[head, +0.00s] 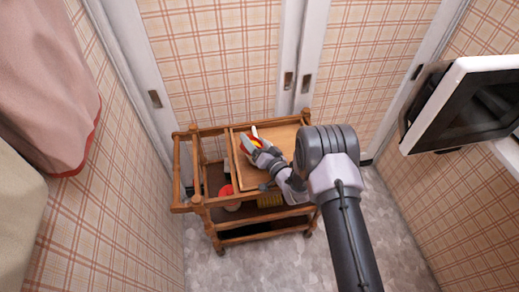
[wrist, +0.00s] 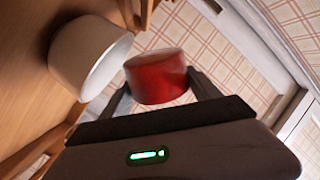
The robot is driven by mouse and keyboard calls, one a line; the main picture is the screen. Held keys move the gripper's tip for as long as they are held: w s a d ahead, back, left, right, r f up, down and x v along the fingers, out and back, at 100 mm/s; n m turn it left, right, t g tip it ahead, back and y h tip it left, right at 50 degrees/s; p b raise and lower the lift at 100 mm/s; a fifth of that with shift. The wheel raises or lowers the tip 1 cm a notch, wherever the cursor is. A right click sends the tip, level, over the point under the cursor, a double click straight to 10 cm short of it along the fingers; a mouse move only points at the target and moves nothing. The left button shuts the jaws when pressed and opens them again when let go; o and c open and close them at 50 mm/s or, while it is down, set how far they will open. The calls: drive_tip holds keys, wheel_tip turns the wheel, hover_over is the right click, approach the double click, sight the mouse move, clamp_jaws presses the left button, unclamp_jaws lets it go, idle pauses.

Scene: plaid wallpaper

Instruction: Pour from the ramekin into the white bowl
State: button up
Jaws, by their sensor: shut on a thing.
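My gripper (wrist: 162,88) is shut on the red ramekin (wrist: 156,78), with one finger on each side of it. In the wrist view the ramekin leans at a clear angle to the white bowl (wrist: 80,62), so it looks tipped. The bowl stands on the wooden cart top, close to the ramekin, with a small gap between them in the picture. The ramekin's inside and the bowl's contents cannot be made out.
The wooden cart (head: 284,139) has a raised frame and lower shelves. A red and white item (head: 228,195) and a yellow item (head: 270,200) are on a lower shelf. A dark-screened appliance (head: 470,105) juts from the right wall. Sliding doors stand behind the cart.

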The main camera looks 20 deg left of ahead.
drive_tip(key=shift+w+d+f+m, duration=0.2)
drive_tip(key=shift+f+m, duration=0.15)
drive_tip(key=shift+m, duration=0.15)
drive_tip(key=shift+w+r+m+p, duration=0.25)
drive_tip(key=shift+r+m+p, duration=0.1)
drive_tip(key=shift+m+p, duration=0.55)
drive_tip(key=shift+w+d+r+m+g+p, duration=0.15)
drive_tip(key=shift+m+g+p, duration=0.1)
drive_tip(key=shift+m, duration=0.25)
drive_tip(key=shift+w+d+f+m+g+p, duration=0.1)
drive_tip(key=shift+m+g+p, duration=0.15)
drive_tip(key=shift+m, duration=0.25)
drive_tip(key=shift+w+r+m, duration=0.1)
drive_tip(key=shift+r+m, duration=0.05)
drive_tip(key=shift+m, duration=0.25)
drive_tip(key=shift+d+m, duration=0.1)
drive_tip(key=shift+m, duration=0.6)
drive_tip(key=shift+w+d+m+g+y+b, duration=0.25)
drive_tip(key=shift+w+m+g+b, duration=0.15)
drive_tip(key=shift+m+b, duration=0.7)
drive_tip(key=shift+w+d+m+g+y+b, duration=0.2)
drive_tip(key=shift+w+m+g+b, duration=0.2)
drive_tip(key=shift+m+b, duration=0.65)
idle(1.0)
